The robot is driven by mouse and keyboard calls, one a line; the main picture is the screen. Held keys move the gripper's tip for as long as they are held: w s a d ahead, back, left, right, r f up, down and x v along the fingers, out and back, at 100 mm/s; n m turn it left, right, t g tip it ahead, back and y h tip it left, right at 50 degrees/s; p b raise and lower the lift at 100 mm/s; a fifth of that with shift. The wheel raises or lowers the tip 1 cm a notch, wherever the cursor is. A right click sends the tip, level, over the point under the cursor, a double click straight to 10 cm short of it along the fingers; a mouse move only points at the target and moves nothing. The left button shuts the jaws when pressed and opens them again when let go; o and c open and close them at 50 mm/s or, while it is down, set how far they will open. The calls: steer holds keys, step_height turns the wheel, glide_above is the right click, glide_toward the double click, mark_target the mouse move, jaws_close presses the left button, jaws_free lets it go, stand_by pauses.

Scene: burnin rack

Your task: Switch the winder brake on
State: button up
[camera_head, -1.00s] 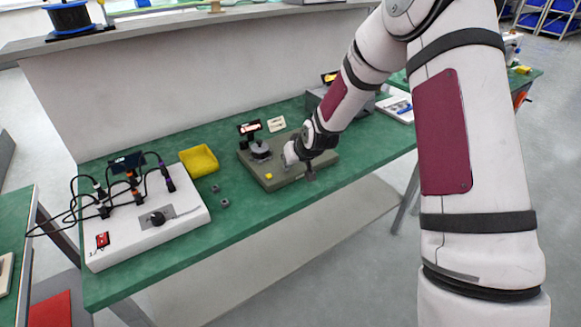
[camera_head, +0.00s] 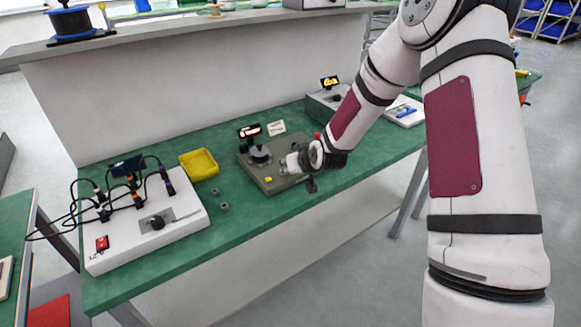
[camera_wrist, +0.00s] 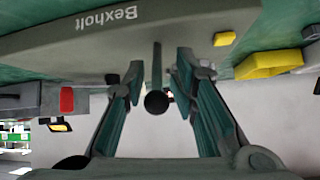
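The winder (camera_head: 262,178) is a flat grey-green unit on the green bench, with a round spindle (camera_head: 260,153) and a small lit display (camera_head: 249,130). In the wrist view its body (camera_wrist: 190,22) shows upside down, lettered "Bexholt". A thin dark lever with a round black knob (camera_wrist: 157,102) stands out from its edge; I take this as the brake lever. My gripper (camera_wrist: 160,66) is open, one finger on each side of the lever, with gaps visible. In the head view my gripper (camera_head: 291,163) is at the winder's right front, and the wrist hides that part.
A yellow button (camera_head: 268,180) and a red button (camera_head: 317,136) are on or near the winder. A yellow tray (camera_head: 199,164) and a white cabled panel (camera_head: 130,238) stand to the left. A grey box with a display (camera_head: 322,104) stands behind right.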

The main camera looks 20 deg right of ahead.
steer(key=shift+d+f, duration=0.1)
steer(key=shift+f, duration=0.05)
steer(key=shift+s, duration=0.1)
steer(key=v, duration=1.2)
